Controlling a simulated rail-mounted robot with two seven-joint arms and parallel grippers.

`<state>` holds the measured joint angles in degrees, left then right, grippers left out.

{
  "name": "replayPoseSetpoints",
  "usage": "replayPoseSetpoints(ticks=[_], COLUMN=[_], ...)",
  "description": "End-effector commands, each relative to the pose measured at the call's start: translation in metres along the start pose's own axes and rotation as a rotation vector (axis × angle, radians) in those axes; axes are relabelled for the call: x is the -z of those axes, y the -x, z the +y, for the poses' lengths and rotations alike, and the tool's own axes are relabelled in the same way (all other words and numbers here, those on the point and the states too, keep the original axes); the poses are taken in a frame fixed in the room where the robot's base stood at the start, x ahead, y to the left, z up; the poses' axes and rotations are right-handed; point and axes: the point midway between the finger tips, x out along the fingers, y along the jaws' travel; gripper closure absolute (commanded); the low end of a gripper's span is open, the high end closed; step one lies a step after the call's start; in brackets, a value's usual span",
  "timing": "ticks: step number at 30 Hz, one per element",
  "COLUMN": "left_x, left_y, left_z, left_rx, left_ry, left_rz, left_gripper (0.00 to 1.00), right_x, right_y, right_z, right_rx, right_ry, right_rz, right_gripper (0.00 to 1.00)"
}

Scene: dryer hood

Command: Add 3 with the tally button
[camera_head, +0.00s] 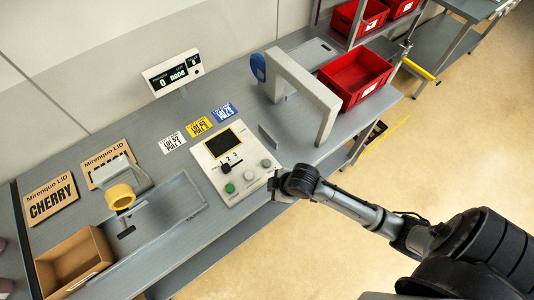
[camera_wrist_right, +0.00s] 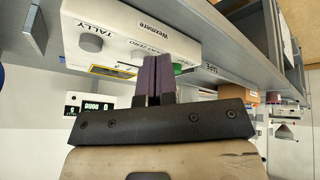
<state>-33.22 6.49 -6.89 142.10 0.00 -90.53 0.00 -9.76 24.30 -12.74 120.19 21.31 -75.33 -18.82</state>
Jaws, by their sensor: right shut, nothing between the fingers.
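The control panel (camera_head: 234,165) is a white box with a dark screen, a black slider, a green button (camera_head: 230,188) and two grey round buttons. The grey tally button (camera_head: 265,162) is at its right end; in the right wrist view the tally button (camera_wrist_right: 91,43) sits beside the printed word TALLY. My right gripper (camera_head: 274,185) is at the panel's front right corner, off the bench edge. Its purple fingers (camera_wrist_right: 156,80) are shut with nothing between them, apart from the tally button. My left gripper is out of view.
A display (camera_head: 171,74) behind the panel reads 0 and none. A grey arch (camera_head: 310,95) and a red bin (camera_head: 355,78) stand to the right. A tape dispenser (camera_head: 122,190), label cards and an open cardboard box (camera_head: 75,265) are at left.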

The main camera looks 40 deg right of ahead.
Motion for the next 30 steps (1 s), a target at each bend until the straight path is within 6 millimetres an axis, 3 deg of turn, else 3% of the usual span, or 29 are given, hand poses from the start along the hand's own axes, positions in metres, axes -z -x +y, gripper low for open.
replayPoseSetpoints(ticks=[1,10,18,30], left_x=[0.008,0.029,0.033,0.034], left_y=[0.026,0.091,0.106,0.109], left_z=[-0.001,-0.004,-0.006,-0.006], left_rx=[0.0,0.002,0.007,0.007], left_ry=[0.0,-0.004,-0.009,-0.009], left_rz=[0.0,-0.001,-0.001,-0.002], left_gripper=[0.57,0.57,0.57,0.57], right_x=[0.014,0.053,0.06,0.061], right_y=[0.017,0.041,0.037,0.036], right_z=[0.014,0.076,0.107,0.12], right_rx=[0.007,0.055,0.009,-0.039], right_ry=[0.04,0.339,0.552,0.642], right_rz=[0.011,0.157,0.294,0.348], right_gripper=[1.0,1.0,1.0,1.0])
